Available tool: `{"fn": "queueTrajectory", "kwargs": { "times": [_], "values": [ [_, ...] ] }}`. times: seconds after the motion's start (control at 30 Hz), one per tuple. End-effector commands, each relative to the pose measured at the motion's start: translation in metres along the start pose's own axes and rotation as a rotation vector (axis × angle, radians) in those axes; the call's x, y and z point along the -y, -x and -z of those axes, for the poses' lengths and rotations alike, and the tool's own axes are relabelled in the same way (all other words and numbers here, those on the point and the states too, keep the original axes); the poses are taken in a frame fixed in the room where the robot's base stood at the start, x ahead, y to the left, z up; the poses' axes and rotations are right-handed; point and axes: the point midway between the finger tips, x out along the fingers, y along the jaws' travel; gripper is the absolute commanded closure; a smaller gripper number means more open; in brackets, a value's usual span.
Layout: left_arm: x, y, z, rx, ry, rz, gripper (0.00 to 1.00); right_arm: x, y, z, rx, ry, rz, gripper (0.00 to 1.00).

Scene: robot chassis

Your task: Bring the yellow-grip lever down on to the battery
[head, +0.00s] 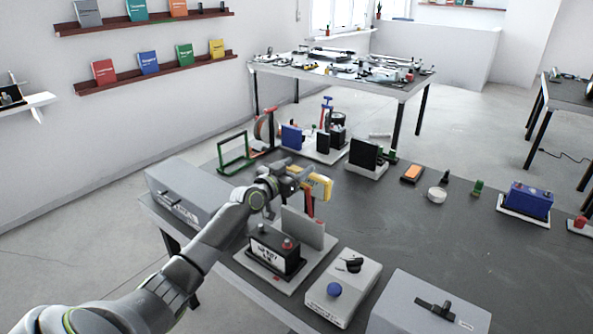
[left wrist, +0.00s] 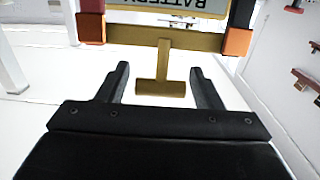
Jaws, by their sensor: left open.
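The yellow-grip lever (head: 320,186) stands raised above and behind the battery in the head view, with a red part below it. In the left wrist view its yellow T-shaped grip (left wrist: 160,88) hangs from a yellow bar with orange ends, under a plate lettered BATTERY. My left gripper (head: 293,184) is open at the lever. Its fingers lie on either side of the T-shaped grip, with a gap on each side. The black battery (head: 272,252) with a red terminal sits on a pale base (head: 255,270), below the gripper. My right gripper is out of view.
A grey upright panel (head: 304,228) stands just behind the battery. A long grey box (head: 188,192) is at left. The dark tabletop (head: 425,235) is clear at centre right.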

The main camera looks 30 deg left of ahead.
Motion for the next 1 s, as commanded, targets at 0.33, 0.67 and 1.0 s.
{"fn": "queueTrajectory", "kwargs": {
  "times": [0.33,0.67,1.0],
  "values": [
    [-0.0002,-0.005,0.0003,0.0,0.0,0.0,0.4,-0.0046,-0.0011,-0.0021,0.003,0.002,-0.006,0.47],
    [-0.0001,-0.0047,0.0003,0.0,0.0,0.0,0.78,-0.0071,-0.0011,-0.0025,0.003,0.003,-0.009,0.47],
    [-0.0014,-0.0048,-0.0004,-0.003,0.0,0.0,1.0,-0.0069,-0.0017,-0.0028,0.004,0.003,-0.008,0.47]
  ]
}}
